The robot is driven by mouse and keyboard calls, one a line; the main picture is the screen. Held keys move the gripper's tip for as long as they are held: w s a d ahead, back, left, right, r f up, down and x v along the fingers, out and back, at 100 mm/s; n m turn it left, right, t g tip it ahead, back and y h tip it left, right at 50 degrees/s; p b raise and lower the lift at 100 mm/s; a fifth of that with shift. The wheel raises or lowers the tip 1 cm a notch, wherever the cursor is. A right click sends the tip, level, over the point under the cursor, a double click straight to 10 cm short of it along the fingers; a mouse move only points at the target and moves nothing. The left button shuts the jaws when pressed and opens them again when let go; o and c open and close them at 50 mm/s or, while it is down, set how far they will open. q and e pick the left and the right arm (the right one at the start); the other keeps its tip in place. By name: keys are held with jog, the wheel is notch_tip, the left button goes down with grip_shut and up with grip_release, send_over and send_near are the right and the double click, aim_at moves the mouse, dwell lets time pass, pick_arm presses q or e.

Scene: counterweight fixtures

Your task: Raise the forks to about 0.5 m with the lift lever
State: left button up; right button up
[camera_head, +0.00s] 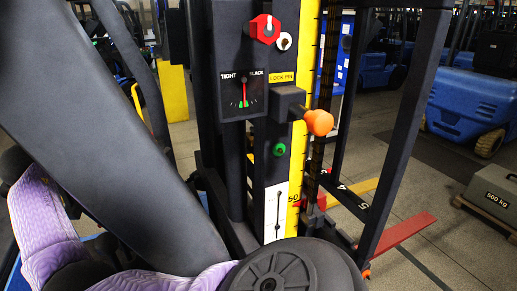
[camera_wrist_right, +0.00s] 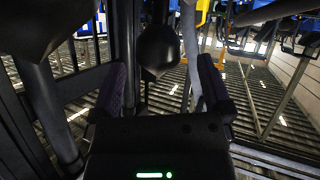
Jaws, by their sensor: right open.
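A dark rounded knob on a stem (camera_wrist_right: 158,50), possibly the lift lever, stands ahead of my right gripper (camera_wrist_right: 162,88) in the right wrist view. The gripper's two purple-sided fingers are apart, with nothing visibly held between them; the gap to the knob is unclear. In the head view, no lift lever can be made out for certain. A black mast panel carries a yellow height scale (camera_head: 297,170) with a "50" mark. A red flat bar (camera_head: 405,230) lies low at right; I cannot tell whether it is a fork. My left gripper is not in view.
An orange lock-pin knob (camera_head: 318,122), a red knob (camera_head: 264,28), a tight/slack gauge (camera_head: 243,92) and a green button (camera_head: 279,149) are on the mast. A 500 kg block (camera_head: 492,190) sits on a pallet at right. Bare floor lies between.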

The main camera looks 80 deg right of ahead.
jog(key=p+v, duration=0.4)
jog(key=v, duration=0.5)
jog(key=shift+a+r, duration=0.2)
jog(key=shift+a, duration=0.15)
